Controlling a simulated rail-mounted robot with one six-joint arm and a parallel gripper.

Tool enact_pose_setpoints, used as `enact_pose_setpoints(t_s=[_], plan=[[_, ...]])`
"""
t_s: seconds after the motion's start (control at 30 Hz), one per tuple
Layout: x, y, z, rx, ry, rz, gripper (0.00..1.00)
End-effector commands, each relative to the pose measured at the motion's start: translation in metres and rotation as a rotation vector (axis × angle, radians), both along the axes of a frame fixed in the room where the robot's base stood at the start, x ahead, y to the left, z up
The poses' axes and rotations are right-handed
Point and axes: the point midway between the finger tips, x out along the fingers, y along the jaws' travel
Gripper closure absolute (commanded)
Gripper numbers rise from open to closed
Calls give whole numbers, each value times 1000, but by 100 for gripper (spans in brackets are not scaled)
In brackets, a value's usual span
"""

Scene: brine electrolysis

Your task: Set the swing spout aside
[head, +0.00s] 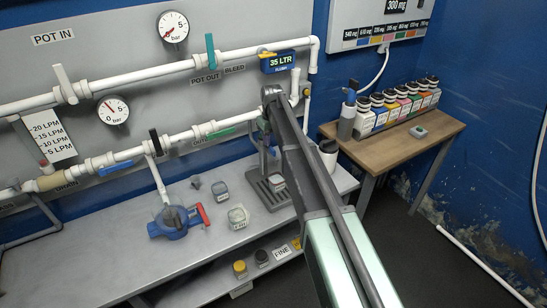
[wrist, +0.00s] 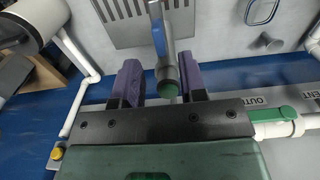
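In the wrist view, the swing spout (wrist: 164,62) is a grey pipe with a blue stripe and a dark green round end. It shows between the two purple fingers of my gripper (wrist: 158,76). The fingers are apart, with a clear gap on the left finger's side and little or none on the right. I cannot tell whether the right finger touches the pipe. In the head view my arm hides most of the spout and the gripper, above a slotted drain tray (head: 258,193).
A small jar (head: 277,183) stands on the drain tray. Another jar (head: 238,216) and a blue clamp-like device (head: 175,222) with a red handle stand on the bench. White pipes with valves (head: 220,133) run along the wall behind.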

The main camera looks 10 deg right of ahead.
Motion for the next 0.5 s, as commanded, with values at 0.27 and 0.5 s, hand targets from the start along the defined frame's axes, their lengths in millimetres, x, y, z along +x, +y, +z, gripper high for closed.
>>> enact_pose_setpoints(t_s=[0.27, 0.5], plan=[[0, 0, -54, 0, 0, -1, 62], [0, 0, -51, 0, 0, -1, 62]])
